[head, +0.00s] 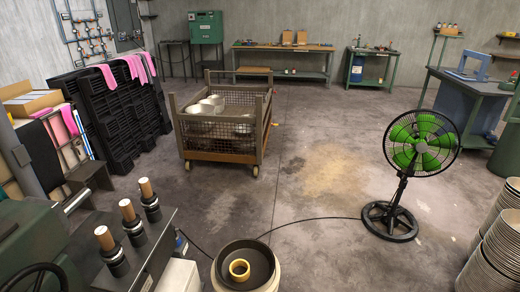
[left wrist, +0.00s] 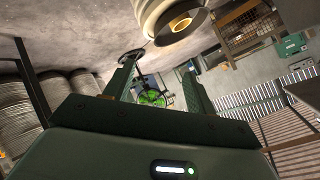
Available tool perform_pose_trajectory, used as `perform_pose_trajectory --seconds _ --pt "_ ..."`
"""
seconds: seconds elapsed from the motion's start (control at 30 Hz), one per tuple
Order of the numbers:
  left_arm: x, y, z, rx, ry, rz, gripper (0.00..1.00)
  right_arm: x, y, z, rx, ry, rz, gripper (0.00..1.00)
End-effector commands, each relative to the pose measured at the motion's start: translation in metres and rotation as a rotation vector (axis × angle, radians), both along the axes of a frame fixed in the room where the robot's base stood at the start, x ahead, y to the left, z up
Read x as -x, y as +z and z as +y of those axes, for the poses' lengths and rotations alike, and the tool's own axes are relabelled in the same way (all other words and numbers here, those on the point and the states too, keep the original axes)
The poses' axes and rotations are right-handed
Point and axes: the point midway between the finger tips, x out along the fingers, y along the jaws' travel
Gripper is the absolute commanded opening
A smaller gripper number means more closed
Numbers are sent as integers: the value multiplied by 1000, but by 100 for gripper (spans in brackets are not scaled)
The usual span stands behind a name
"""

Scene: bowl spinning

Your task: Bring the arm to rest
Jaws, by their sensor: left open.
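My left gripper (left wrist: 160,75) shows only in the left wrist view. Its two dark green fingers are spread apart, and I see nothing held between them. Through the gap the green fan (left wrist: 150,92) shows in the distance. No arm or gripper of mine can be made out in the head view. My right gripper is in neither view.
A fan (head: 422,142) stands right of centre, bowl stacks (head: 492,262) at the right edge. Wooden-handled tools (head: 130,222) are front left. Floor around the wire cart (head: 222,130) is open.

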Motion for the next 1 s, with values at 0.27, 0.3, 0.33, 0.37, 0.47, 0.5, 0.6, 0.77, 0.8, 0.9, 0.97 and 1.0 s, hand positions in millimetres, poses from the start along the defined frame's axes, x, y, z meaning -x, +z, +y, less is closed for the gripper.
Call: perform_pose_trajectory --seconds 0.27,0.3,0.33,0.37,0.47,0.5,0.6,0.77,0.8,0.9,0.97,1.0 --pt "222 -120 48 48 468 578 56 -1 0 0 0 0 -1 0" --pt "253 -128 51 48 525 648 56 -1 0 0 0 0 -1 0" --pt "276 -133 53 49 567 697 56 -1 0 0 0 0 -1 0" --pt "298 -137 55 47 602 744 56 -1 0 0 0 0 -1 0" --pt "356 -144 57 43 703 865 56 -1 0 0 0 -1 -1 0" --pt "374 -145 57 43 735 901 56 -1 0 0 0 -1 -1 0" --pt "402 -145 57 40 783 960 56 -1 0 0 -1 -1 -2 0" --pt "413 -145 57 37 803 982 56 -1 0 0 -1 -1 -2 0" --pt "413 -145 57 37 802 981 56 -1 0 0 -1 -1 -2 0" --pt "412 -145 57 37 801 981 56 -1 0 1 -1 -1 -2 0" --pt "412 -145 57 37 800 980 56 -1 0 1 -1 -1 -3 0" --pt "412 -145 57 37 800 980 56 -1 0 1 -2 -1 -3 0"
